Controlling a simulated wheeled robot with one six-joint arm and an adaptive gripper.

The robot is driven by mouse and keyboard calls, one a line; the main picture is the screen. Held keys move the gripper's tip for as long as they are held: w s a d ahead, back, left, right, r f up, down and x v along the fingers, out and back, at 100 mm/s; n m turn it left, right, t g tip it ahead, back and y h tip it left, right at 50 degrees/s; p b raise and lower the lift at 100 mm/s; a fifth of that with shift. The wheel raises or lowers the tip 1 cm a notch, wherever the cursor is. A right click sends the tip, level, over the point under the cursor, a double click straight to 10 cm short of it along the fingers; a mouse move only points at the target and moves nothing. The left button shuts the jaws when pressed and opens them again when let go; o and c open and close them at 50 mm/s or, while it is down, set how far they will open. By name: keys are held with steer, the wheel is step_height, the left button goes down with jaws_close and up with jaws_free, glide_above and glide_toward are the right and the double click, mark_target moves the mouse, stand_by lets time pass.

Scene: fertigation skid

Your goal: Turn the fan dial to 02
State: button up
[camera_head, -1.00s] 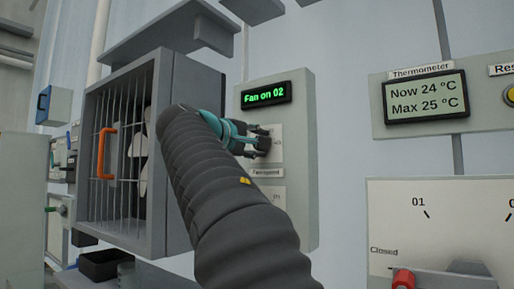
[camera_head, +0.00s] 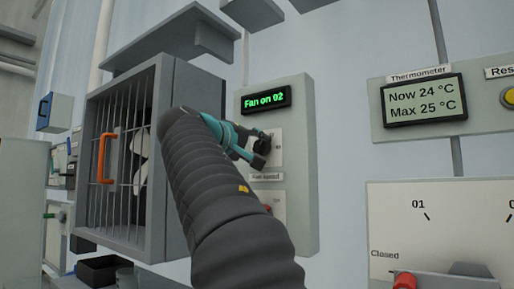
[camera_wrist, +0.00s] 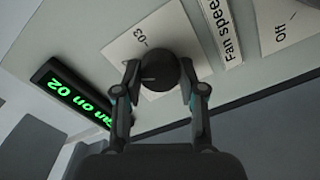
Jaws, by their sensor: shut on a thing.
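The fan dial (camera_wrist: 160,69) is a round black knob on a white plate, above a "Fan speed" label (camera_head: 265,177). My gripper (camera_wrist: 159,82) is shut on the dial, one finger on each side of it in the wrist view. In the head view my gripper (camera_head: 258,152) is at the panel, and it and my arm hide part of the dial. The "03" mark shows beside the dial in the wrist view; other marks are hidden. The green display (camera_head: 265,98) reads "Fan on 02", and it also shows in the wrist view (camera_wrist: 75,97).
A caged fan (camera_head: 125,160) with an orange handle (camera_head: 105,158) stands left of the panel. A thermometer display (camera_head: 424,103) and a valve plate (camera_head: 440,225) with a red handle are at right.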

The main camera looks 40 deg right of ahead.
steer(key=o, duration=1.2)
steer(key=shift+c, duration=0.2)
steer(key=v, duration=1.2)
steer(key=shift+s, duration=0.1)
